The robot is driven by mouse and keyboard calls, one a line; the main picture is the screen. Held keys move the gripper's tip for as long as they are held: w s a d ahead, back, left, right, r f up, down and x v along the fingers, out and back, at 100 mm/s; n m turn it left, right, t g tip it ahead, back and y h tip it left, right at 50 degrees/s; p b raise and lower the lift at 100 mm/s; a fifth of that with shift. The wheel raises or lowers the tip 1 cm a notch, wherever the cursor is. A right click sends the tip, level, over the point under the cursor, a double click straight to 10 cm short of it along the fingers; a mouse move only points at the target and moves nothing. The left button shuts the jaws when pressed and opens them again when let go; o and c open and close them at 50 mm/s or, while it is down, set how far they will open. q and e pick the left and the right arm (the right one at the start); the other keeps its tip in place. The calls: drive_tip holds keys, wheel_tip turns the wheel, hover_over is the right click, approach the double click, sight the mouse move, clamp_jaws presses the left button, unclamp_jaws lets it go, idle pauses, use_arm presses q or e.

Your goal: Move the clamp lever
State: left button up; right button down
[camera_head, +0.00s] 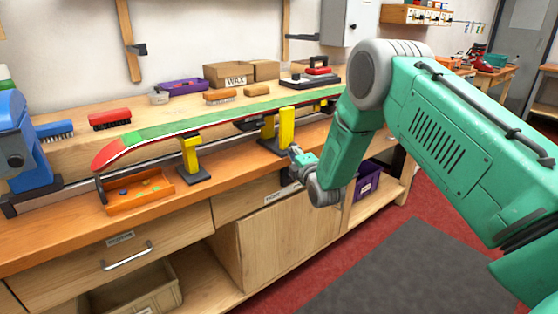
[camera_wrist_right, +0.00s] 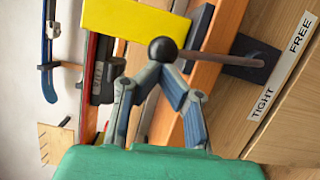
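The clamp lever is a dark rod with a black ball knob (camera_wrist_right: 162,49), seen in the right wrist view. Its rod (camera_wrist_right: 230,58) runs right to a dark mount beside a white strip marked TIGHT and FREE (camera_wrist_right: 280,66). My right gripper (camera_wrist_right: 161,72) has its fingers drawn together in a V, tips at the underside of the knob; the tips are partly hidden by it. In the head view my right gripper (camera_head: 296,153) is at the bench's front edge, just below a yellow support (camera_head: 286,128). My left gripper is not in view.
A red and green ski (camera_head: 200,126) lies along yellow supports above the bench (camera_head: 60,235). An orange tray (camera_head: 138,193), brushes, a purple tray (camera_head: 182,86) and a WAX box (camera_head: 228,75) are on the bench. A blue device (camera_head: 15,140) stands at the left.

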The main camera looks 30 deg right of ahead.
drive_tip(key=d+m+g+y+p, duration=0.1)
drive_tip(key=d+m, duration=0.5)
drive_tip(key=d, duration=0.4)
drive_tip(key=shift+w+d+f+m+g, duration=0.3)
drive_tip(key=shift+w+f+g, duration=0.05)
drive_tip(key=shift+w+g, duration=0.05)
drive_tip(key=shift+d, duration=0.1)
drive_tip(key=shift+r+p, duration=0.15)
drive_tip(key=shift+p, duration=0.2)
